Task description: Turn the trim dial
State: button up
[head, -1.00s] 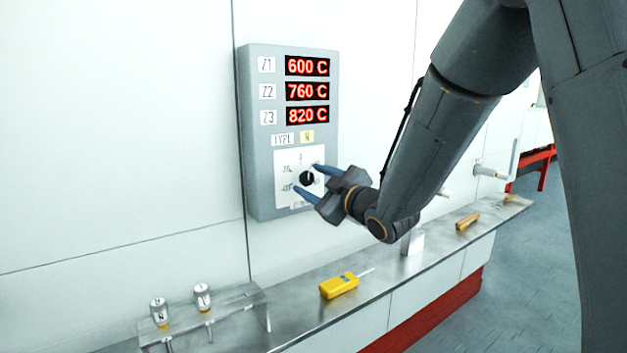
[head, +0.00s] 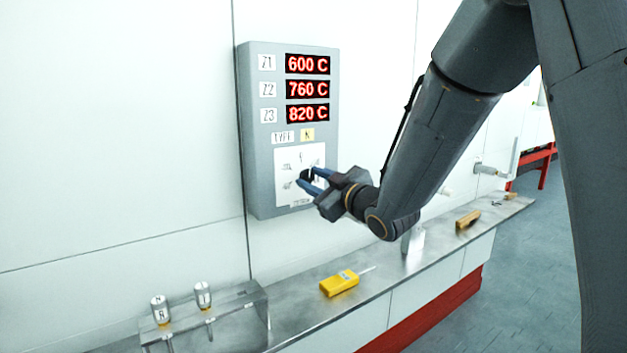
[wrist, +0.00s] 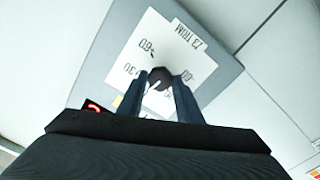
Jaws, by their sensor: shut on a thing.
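The trim dial (head: 306,174) is a small black knob on a white scale plate (head: 289,156) low on the grey control panel (head: 259,180). My gripper (head: 309,179) reaches it from the right, with its two blue fingers shut on the knob. In the wrist view the dark knob (wrist: 160,75) sits between the fingertips of my gripper (wrist: 162,82), below the "Z3 TRIM" lettering. A white pointer mark shows on the knob. The fingers hide some of the scale marks.
Red displays (head: 307,89) above read 600, 760 and 820 C. A steel ledge (head: 290,313) below holds a yellow handheld meter (head: 339,283), a rack (head: 262,297) with two labelled probes, and a wooden-coloured piece (head: 467,220). The wall left of the panel is clear.

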jog(key=m, duration=0.5)
jog(key=shift+d+p, duration=0.1)
jog(key=shift+p, duration=0.25)
jog(key=m+p, duration=0.1)
jog(key=m, duration=0.5)
jog(key=shift+r, duration=0.1)
jog(key=m+p, duration=0.2)
jog(key=m, duration=0.3)
jog(key=m+p, duration=0.2)
jog(key=m, duration=0.3)
jog(key=shift+w+m, duration=0.1)
jog(key=shift+m, duration=0.3)
jog(key=o, duration=1)
jog(key=shift+o, duration=0.2)
